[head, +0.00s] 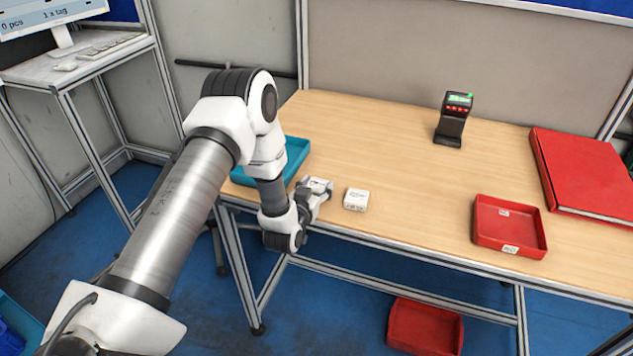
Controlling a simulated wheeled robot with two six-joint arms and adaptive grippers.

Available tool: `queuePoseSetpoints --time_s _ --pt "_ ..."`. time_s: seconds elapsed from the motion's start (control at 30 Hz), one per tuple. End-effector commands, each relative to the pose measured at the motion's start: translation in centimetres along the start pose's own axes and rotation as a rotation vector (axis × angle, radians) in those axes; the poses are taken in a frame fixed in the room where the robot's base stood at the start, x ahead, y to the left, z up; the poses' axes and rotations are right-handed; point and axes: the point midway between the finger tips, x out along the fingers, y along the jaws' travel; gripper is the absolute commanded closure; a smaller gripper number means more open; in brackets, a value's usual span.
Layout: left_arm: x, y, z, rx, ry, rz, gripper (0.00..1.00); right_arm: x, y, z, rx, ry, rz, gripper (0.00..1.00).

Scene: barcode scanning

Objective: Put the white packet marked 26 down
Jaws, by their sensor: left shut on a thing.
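My left gripper (320,191) is at the front left of the wooden table, shut on a white packet (317,184). The gripper partly hides this packet, and I cannot read a number on it. It is low over the table top, but I cannot tell whether it touches the wood. A second small white packet (356,199) lies on the table just right of the gripper, a short gap away. Its markings are too small to read. My right gripper is not in view.
A teal tray (297,157) sits behind my left wrist, partly hidden. A black scanner (452,120) stands toward the back. The middle of the table (390,160) is clear.

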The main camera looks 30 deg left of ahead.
Motion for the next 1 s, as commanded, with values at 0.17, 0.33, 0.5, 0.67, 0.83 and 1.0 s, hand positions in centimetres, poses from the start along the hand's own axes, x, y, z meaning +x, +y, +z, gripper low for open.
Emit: queuePoseSetpoints --time_s 0.17,0.33,0.5,0.67,0.83,1.0 --pt "0.0 0.0 0.0 0.000 0.002 0.000 0.83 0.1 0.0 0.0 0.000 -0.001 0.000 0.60" --pt "0.0 0.0 0.3 0.000 0.001 0.000 0.28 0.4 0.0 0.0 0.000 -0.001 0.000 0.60" --pt "0.0 0.0 0.3 0.000 0.001 0.000 0.17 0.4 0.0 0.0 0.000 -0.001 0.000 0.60" --pt "0.0 0.0 0.3 0.000 0.001 0.000 0.17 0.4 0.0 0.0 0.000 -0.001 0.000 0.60" --pt "-1.5 0.0 0.7 -0.001 -0.001 -0.001 0.17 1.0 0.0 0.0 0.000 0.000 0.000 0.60" --pt "-5.0 0.0 1.6 -0.002 -0.002 -0.001 0.17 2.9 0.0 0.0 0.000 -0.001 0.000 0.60"
